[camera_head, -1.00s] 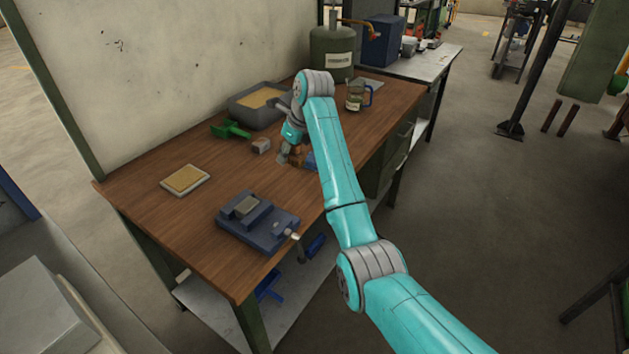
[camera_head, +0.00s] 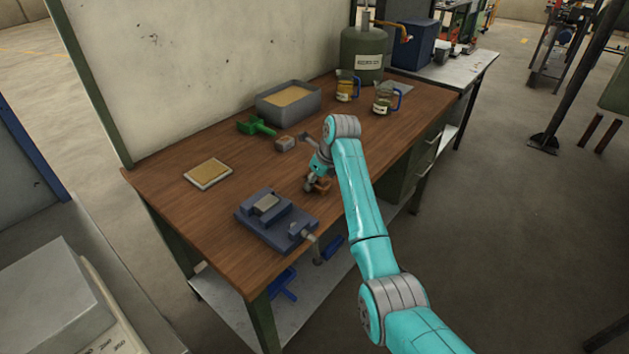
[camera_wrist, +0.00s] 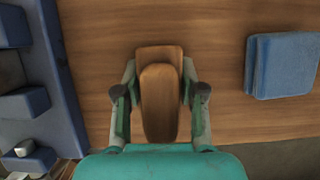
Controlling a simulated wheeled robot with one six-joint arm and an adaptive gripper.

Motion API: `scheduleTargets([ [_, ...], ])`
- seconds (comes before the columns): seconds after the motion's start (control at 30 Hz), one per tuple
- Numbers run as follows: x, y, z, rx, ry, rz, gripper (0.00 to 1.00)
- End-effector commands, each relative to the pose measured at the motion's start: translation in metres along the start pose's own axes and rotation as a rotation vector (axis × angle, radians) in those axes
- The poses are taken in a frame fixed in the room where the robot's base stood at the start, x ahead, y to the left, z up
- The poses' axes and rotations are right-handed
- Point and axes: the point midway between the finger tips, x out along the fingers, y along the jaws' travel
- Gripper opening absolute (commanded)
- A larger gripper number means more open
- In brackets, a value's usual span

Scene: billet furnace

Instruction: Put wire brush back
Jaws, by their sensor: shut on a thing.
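The wire brush shows its wooden back and handle (camera_wrist: 160,105) in the wrist view, between the two fingers. My gripper (camera_wrist: 160,92) is shut on it. In the head view my gripper (camera_head: 314,180) is low over the brown bench, behind and right of the blue vise, with the brown brush (camera_head: 323,185) at its tips. I cannot tell whether the brush touches the bench top. Its bristles are hidden beneath the wood.
The vise (camera_head: 276,220) is at the bench's front; a folded blue cloth (camera_wrist: 282,66) lies right of the brush in the wrist view. A sponge tray (camera_head: 208,173), green tool (camera_head: 256,127), small block (camera_head: 285,144), grey tray (camera_head: 289,102) and two jars (camera_head: 347,87) (camera_head: 386,98) stand around.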

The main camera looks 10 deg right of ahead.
Motion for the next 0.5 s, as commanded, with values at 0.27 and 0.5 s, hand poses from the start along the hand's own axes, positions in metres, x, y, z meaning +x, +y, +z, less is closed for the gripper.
scheduleTargets([
  [0.27,0.0001,-0.0003,0.0002,-0.001,-0.001,-0.001,0.07],
  [0.5,0.0017,-0.0002,-0.0004,-0.001,-0.001,-0.001,0.65],
])
